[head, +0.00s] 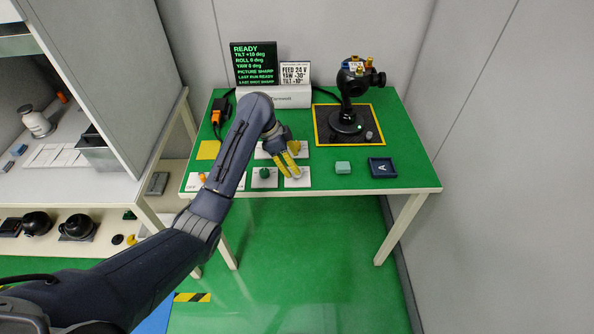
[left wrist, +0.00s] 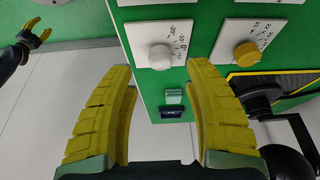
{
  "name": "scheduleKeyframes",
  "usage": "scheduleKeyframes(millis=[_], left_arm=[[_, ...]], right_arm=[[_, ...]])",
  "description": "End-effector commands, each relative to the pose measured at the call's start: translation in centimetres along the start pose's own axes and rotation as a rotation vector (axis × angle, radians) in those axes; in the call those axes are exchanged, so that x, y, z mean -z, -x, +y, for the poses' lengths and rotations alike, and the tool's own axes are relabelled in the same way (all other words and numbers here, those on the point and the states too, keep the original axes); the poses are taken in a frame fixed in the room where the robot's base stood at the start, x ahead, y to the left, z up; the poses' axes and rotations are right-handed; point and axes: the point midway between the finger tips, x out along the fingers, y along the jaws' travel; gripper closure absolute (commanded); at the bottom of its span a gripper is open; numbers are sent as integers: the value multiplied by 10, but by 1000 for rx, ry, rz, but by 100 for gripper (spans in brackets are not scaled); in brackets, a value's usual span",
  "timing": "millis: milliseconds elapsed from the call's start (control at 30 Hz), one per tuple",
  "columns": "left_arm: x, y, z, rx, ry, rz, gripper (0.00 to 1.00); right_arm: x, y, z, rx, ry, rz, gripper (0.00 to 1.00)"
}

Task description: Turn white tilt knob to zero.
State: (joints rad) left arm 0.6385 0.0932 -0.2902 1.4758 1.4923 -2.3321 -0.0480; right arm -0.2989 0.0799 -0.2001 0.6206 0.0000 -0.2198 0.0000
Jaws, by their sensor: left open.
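The white tilt knob (left wrist: 161,56) sits on a white plate with a printed scale in the left wrist view. In the head view its plate (head: 301,183) is at the right of the front row, with the fingers partly over it. My left gripper (head: 295,171) is open and empty above this plate. In the left wrist view its yellow fingers (left wrist: 165,110) are spread wide, with the knob beyond the tips. The display (head: 254,64) reads READY, tilt +10 deg, roll 0, yaw 0. My right gripper (left wrist: 38,36) shows small in the left wrist view, fingers apart, away from the table.
A yellow knob (left wrist: 246,53) is beside the white one. A green knob (head: 264,173) is left of the fingers. A pale green block (head: 342,167) and navy tray (head: 382,168) lie to the right. The black gimbal camera (head: 347,119) stands behind on a yellow-edged mat.

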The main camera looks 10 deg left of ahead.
Motion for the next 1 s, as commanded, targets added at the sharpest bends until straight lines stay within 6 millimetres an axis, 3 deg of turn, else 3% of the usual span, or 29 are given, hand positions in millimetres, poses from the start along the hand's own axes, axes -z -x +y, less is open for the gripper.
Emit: scheduleKeyframes(millis=[200,400,867,1000], left_arm=[[0,-30,0,-2,2,0,48],[0,-44,-1,1,1,0,48],[0,-49,-1,2,-1,0,46],[0,-49,-1,2,-1,0,62]], right_arm=[[-1,0,0,0,0,-1,56],[-1,0,0,0,0,-1,56],[-2,0,0,0,0,-2,56],[-2,0,0,0,0,-2,56]])
